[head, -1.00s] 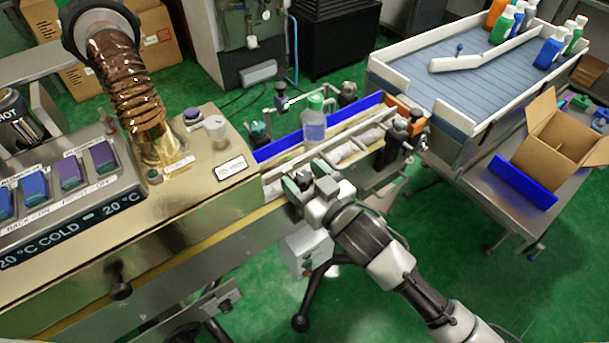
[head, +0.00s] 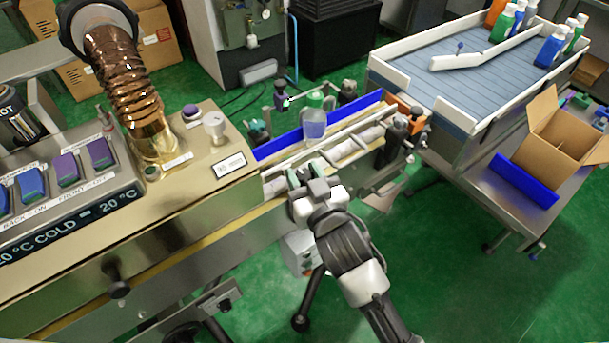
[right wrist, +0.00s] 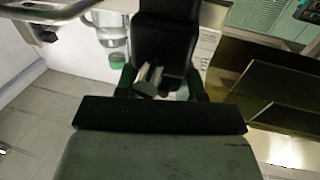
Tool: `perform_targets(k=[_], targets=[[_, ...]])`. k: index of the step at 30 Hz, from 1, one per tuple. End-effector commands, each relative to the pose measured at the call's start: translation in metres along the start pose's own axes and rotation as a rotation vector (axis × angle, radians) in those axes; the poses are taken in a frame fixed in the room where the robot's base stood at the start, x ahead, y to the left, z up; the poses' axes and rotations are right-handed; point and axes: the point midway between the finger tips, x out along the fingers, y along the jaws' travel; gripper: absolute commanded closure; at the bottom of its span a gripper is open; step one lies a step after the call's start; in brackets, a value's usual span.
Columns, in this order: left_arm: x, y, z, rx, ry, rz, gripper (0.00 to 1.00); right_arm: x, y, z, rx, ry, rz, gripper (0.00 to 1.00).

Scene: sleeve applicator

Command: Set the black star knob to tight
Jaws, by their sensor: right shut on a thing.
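My right gripper (head: 312,180) is at the near side of the conveyor lane, beside the gold machine's right end. Its fingers are shut on a dark part. In the right wrist view, a black knob-like piece (right wrist: 165,38) sits between the green fingertips, with a small grey metal bit in front of it. I take it to be the black star knob; its star shape and any tight mark are hidden. My left gripper is not in view.
The gold machine (head: 190,200) fills the left. Green floor is open at lower right.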

Motion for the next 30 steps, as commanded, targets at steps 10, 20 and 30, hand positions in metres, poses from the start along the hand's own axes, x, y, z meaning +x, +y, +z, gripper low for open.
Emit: perform_targets(k=[10, 20, 30], targets=[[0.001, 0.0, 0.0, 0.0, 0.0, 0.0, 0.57, 0.0, 0.001, -0.002, 0.0, 0.002, 0.026, 0.85], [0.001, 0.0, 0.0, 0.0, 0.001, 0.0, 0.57, 0.0, 0.001, -0.001, 0.0, 0.0, 0.026, 0.36], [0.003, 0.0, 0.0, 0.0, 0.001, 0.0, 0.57, -0.016, 0.0, 0.001, 0.001, -0.003, 0.025, 0.36]])
